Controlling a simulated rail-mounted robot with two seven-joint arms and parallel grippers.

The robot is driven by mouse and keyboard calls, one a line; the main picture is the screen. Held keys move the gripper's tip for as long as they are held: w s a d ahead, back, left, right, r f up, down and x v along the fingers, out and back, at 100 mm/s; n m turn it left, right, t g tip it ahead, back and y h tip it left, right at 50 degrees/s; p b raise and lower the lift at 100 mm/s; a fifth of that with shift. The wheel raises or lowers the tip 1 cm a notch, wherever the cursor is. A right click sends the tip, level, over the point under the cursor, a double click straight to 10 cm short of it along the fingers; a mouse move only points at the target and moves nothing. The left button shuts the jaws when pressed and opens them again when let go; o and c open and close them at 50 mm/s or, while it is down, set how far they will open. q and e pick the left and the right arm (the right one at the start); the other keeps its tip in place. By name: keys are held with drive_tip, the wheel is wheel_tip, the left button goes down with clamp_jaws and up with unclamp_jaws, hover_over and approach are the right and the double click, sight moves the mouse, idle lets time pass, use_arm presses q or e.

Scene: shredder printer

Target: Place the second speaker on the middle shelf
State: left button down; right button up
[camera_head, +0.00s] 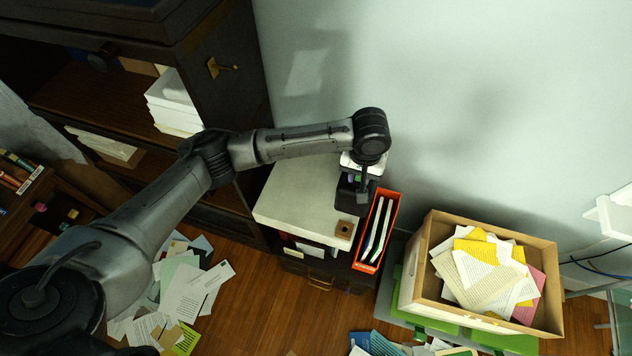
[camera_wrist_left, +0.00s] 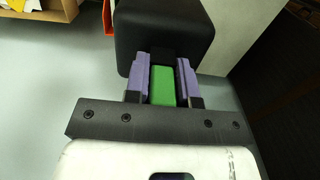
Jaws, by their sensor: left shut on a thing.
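A black speaker (camera_head: 350,197) with rounded edges is at the right end of the white-topped cabinet, just left of an orange file holder. In the left wrist view the speaker (camera_wrist_left: 165,35) fills the top middle. My left gripper (camera_wrist_left: 162,72) is shut on it, with a purple finger on each side. In the head view this gripper (camera_head: 356,178) is above the cabinet top; I cannot tell if the speaker touches that surface. The dark wooden shelf unit (camera_head: 225,105) stands at the left, its shelves partly hidden by my left arm. My right gripper is not in view.
The cabinet's white top (camera_head: 295,200) is mostly clear, with a small brown block (camera_head: 344,229) near its front corner. The orange file holder (camera_head: 362,262) and a cardboard box of papers (camera_head: 550,270) stand to the right. Paper stacks (camera_head: 175,105) occupy the shelves. Loose papers (camera_head: 195,290) cover the floor.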

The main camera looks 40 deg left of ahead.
use_arm(q)
drive_tip(key=s+a+f, duration=0.2)
drive_tip(key=a+f, duration=0.8)
drive_tip(key=shift+s+a+f+b, duration=0.15)
drive_tip(key=shift+s+b, duration=0.15)
drive_tip(key=shift+b, duration=0.15)
drive_tip(key=c, duration=1)
unclamp_jaws()
drive_tip(key=shift+f, duration=0.15)
drive_tip(key=shift+o, duration=0.2)
